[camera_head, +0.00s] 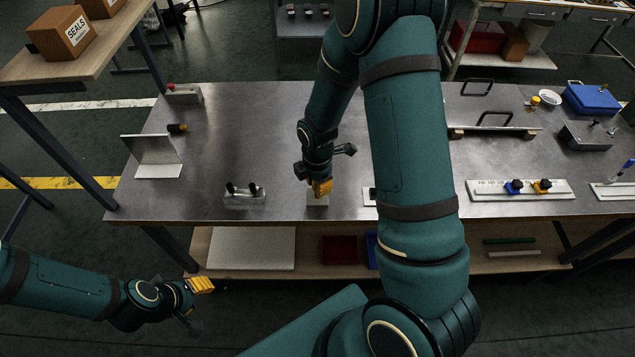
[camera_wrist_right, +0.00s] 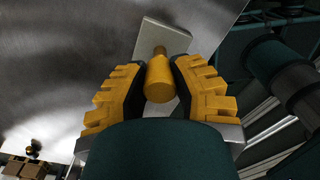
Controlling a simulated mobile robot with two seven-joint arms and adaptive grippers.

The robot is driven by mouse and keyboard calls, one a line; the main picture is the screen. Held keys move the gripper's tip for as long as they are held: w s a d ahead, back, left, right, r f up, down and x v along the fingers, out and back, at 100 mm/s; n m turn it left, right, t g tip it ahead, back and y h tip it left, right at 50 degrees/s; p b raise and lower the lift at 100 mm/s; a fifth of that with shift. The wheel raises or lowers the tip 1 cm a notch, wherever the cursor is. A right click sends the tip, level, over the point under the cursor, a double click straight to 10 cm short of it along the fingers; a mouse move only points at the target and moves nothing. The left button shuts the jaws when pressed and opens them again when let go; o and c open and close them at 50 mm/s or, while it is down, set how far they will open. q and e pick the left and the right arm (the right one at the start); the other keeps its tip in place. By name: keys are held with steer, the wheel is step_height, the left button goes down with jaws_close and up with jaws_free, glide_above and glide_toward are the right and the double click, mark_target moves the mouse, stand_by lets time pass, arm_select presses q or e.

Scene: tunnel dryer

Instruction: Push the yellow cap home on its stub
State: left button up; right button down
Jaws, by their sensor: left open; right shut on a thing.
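The yellow cap (camera_wrist_right: 159,80) is a smooth cylinder between the fingers of my right gripper (camera_wrist_right: 160,77) in the right wrist view. Beyond its far end a narrower brownish stub (camera_wrist_right: 160,50) shows, in line with the cap, standing on a pale plate (camera_wrist_right: 152,32). How far the cap sits over the stub I cannot tell. In the head view my right gripper (camera_head: 320,188) points down at the small pale plate (camera_head: 317,201) near the bench's front edge, and its fingers hide the cap. My left gripper (camera_head: 201,285) is open and empty, low in front of the bench.
Left of the plate stand a clear block with black pegs (camera_head: 244,195) and an angled metal sheet (camera_head: 155,155).

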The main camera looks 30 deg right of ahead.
steer(key=shift+f+b, duration=1.55)
steer(key=shift+f, duration=0.15)
stand_by(0.3)
steer(key=c, duration=0.8)
jaws_free()
steer(key=shift+o, duration=0.2)
step_height(320, 180, up, 12)
